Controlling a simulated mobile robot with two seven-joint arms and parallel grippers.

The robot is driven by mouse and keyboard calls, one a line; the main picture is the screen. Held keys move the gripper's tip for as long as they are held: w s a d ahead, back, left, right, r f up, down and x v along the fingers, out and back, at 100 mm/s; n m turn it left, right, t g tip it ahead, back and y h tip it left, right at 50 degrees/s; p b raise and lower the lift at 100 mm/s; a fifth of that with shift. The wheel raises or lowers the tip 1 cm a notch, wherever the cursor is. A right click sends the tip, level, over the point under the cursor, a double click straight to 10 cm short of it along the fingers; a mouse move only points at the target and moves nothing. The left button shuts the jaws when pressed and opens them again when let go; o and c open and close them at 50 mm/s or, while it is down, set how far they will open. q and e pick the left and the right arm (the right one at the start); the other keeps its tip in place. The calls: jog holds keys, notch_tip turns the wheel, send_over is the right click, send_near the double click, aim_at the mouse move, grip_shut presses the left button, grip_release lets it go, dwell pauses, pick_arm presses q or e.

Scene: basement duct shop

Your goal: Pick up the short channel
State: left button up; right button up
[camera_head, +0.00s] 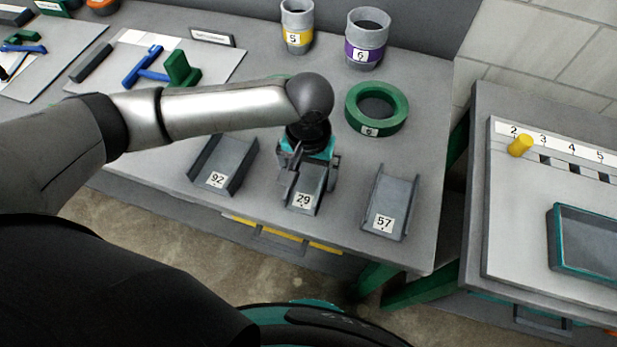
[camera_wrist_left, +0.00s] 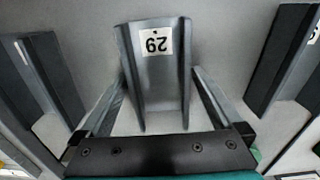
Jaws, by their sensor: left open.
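Three grey open channels lie on the bench in the head view. One is labelled 92 (camera_head: 233,160), one 29 (camera_head: 312,183) and one 57 (camera_head: 392,193). The 29 channel looks the shortest, though my gripper covers its far end. My left gripper (camera_head: 311,187) is over the 29 channel, with its fingers open on either side. In the left wrist view the 29 channel (camera_wrist_left: 160,85) lies between the two open fingers of the left gripper (camera_wrist_left: 158,78), with gaps at both sides. My right gripper is not in view.
A green ring (camera_head: 360,122) lies behind the channels. Yellow-banded (camera_head: 298,22) and purple-banded (camera_head: 367,50) cans stand at the back. Blue and green pieces lie on a white board (camera_head: 215,60) at left. A second bench with a numbered panel (camera_head: 520,220) stands at right.

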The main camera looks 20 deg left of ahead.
pick_arm(q)
jog(key=shift+c, duration=0.2)
jog(key=c, duration=1.3)
jog(key=shift+r, duration=0.1)
